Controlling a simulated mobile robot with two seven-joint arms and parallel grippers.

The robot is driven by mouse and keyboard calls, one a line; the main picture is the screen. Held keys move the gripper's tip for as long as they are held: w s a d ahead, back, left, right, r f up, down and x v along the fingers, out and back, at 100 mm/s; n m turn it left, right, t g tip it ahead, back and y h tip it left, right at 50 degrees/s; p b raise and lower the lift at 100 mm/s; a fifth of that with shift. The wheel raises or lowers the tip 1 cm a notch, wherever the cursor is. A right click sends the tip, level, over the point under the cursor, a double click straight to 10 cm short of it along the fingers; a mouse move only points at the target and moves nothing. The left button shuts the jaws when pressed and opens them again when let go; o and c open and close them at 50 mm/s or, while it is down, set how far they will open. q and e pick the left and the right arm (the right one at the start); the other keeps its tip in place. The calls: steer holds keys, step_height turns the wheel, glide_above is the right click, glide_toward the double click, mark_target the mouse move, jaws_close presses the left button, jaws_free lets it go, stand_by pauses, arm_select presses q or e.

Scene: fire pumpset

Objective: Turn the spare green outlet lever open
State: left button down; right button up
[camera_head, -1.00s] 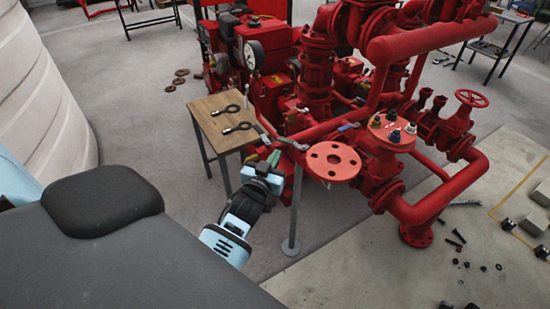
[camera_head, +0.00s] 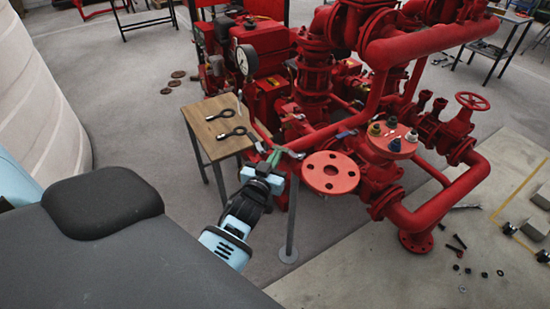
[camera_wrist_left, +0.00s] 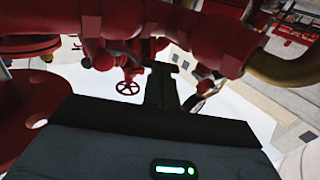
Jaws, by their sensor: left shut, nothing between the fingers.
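A green lever (camera_head: 275,157) shows on the red pipework, just left of the round red flange. It is small and partly hidden by my left gripper (camera_head: 268,166), so its exact angle is hard to tell. My left gripper is shut and empty, its tips close beside the green lever; I cannot tell whether they touch. In the left wrist view the dark fingers (camera_wrist_left: 162,88) are together, below red pipework (camera_wrist_left: 170,35). No green lever can be made out there. My right gripper is not in view.
The red flange (camera_head: 330,172) is right of the gripper, with a grey support post (camera_head: 290,220) below. A wooden table (camera_head: 210,112) with two dark tools stands left. A blue lever (camera_head: 346,134) sits farther along the pipe. Open floor lies in front.

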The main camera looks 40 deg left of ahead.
mark_target(275, 148)
arm_select(q)
steer(key=shift+w+a+r, duration=0.1)
steer(key=shift+w+a, duration=0.25)
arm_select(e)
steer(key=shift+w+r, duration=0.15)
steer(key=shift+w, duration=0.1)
arm_select(q)
steer(key=shift+w+a, duration=0.65)
steer(key=shift+w, duration=0.45)
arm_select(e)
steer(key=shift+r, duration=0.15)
arm_select(q)
steer(key=shift+w+a, duration=0.1)
steer(key=shift+w, duration=0.05)
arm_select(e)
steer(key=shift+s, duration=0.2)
